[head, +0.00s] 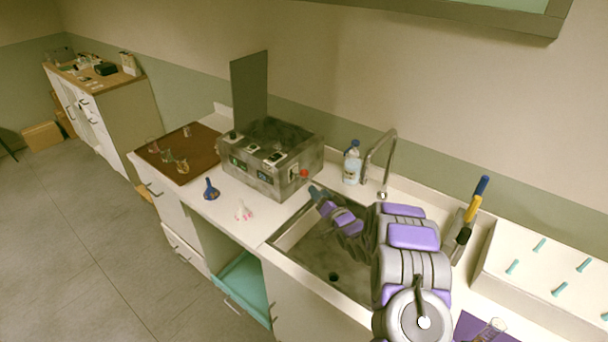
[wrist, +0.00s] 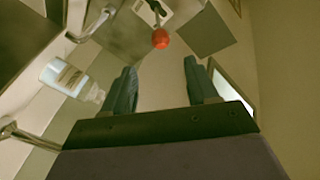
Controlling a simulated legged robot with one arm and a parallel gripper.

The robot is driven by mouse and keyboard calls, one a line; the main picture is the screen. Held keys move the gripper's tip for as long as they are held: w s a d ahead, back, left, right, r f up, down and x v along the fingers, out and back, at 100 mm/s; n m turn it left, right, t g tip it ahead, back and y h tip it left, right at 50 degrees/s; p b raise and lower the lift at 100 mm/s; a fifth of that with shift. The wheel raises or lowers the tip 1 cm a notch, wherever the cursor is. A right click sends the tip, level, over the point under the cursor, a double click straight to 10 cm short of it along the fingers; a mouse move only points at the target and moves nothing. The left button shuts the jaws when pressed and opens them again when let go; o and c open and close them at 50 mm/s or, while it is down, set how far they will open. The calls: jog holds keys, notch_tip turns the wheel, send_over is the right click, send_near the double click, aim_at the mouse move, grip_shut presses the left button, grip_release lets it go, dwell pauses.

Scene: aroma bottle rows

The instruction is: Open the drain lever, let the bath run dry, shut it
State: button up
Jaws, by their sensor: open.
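The grey metal bath (head: 262,176) stands on the counter left of the sink, its dark lid (head: 249,92) raised upright. The drain lever's red knob (head: 303,172) sticks out from the bath's right side near the front. The knob also shows in the wrist view (wrist: 160,38), beyond and between my fingertips. My gripper (head: 315,191) is open and empty, just right of and below the knob, apart from it. Its two dark fingers (wrist: 160,72) are spread in the wrist view. I cannot tell the water level inside the bath.
The sink (head: 322,262) lies under my arm. A labelled bottle (head: 352,165) and a curved tap (head: 381,160) stand behind it. A blue flask (head: 210,189) and a small pink-and-white item (head: 243,211) stand in front of the bath. A brown mat (head: 181,143) with glassware lies left.

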aim_at(304, 173)
jog(key=b+x, duration=0.1)
jog(key=x, duration=1.1)
jog(key=shift+s+f, duration=0.1)
jog(key=shift+f, duration=0.1)
jog(key=shift+w+a+r, duration=0.15)
jog(key=shift+w+a, duration=0.2)
jog(key=shift+w, duration=0.2)
grip_shut()
